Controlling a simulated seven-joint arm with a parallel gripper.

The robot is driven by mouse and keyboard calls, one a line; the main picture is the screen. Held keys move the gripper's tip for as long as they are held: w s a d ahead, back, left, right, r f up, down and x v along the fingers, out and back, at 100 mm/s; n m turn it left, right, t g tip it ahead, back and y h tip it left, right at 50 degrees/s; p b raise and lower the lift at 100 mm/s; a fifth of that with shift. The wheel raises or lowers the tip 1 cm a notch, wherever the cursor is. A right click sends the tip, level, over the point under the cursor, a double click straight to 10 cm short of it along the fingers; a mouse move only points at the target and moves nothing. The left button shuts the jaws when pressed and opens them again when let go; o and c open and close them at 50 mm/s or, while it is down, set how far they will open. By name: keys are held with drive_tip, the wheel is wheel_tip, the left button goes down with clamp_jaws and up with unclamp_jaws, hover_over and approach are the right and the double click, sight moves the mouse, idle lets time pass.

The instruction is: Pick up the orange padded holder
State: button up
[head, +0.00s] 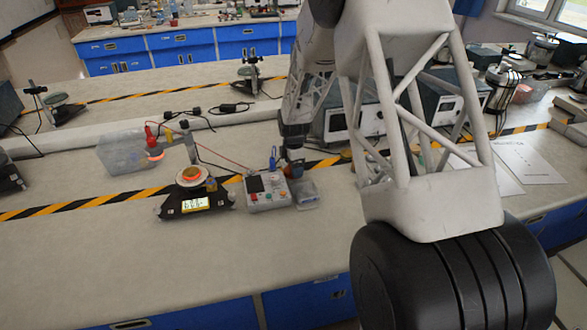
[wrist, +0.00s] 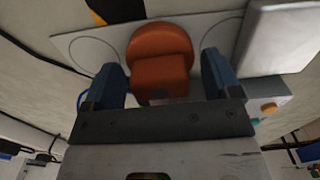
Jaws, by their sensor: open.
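The orange padded holder (wrist: 160,58) is in the wrist view, with a rounded top and a narrower lower part. My gripper (wrist: 163,84) is open, with one blue finger on each side of the holder's lower part. The holder lies between the fingers; I cannot tell whether either finger touches it. In the head view my gripper (head: 291,163) is low over the bench, just behind the grey meter box.
A grey meter box (head: 266,190) and a clear plastic piece (head: 305,194) stand close in front of my gripper. A black scale (head: 196,204) is to the left, near a clear tub (head: 124,151). The front left of the bench is clear.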

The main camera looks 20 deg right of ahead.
idle(0.4)
drive_tip(key=c, duration=1)
drive_tip(key=shift+c, duration=0.2)
drive_tip(key=shift+r, duration=5.05)
